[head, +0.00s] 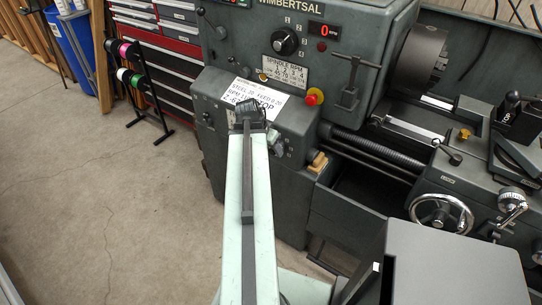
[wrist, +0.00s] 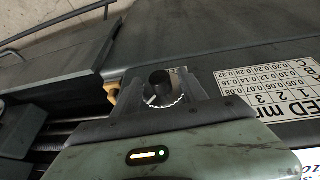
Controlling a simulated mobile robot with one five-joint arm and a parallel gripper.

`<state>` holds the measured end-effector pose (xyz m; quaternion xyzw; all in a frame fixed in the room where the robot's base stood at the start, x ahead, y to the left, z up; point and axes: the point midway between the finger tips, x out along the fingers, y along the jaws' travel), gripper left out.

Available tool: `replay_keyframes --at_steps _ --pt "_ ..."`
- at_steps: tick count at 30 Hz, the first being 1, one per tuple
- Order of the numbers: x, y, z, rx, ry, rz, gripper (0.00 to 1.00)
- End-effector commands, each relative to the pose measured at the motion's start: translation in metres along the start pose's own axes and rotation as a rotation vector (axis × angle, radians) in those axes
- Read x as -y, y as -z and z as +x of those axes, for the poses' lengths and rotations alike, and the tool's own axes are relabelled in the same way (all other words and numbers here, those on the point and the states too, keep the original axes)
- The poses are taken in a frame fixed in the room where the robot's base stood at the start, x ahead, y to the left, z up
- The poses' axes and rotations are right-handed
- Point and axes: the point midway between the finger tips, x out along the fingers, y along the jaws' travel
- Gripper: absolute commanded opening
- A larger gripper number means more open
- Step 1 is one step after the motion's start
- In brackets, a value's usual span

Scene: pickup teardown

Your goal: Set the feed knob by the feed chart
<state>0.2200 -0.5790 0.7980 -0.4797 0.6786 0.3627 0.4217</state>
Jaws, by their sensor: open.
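The feed knob (wrist: 160,88) is dark and round with a white pointer line and a pale dial edge. In the wrist view it shows in the gap between the fingers of my gripper (wrist: 160,76). The fingers are open on either side of it; I cannot tell whether they touch it. The feed chart (wrist: 270,88), a white plate with rows of numbers, is at the right of the wrist view, partly cut off. In the head view, my arm hides most of the front there. A white job card (head: 245,96) reads steel 20, feed 0.20.
The grey lathe (head: 335,125) has a speed knob (head: 285,41), a red stop button (head: 314,96), a lever (head: 352,78) and a handwheel (head: 441,213). A red tool cabinet (head: 165,55) and a spool rack (head: 140,85) stand at left. The floor at left is clear.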

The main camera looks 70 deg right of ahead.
Motion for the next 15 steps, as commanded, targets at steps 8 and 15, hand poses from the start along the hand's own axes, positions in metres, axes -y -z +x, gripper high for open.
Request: replay_keyframes --at_steps 8,15 --pt "0.0003 0.0002 0.0003 0.0 0.001 -0.001 0.39" --pt "0.0005 -0.0001 0.0002 0.0 0.0 -0.001 0.0"
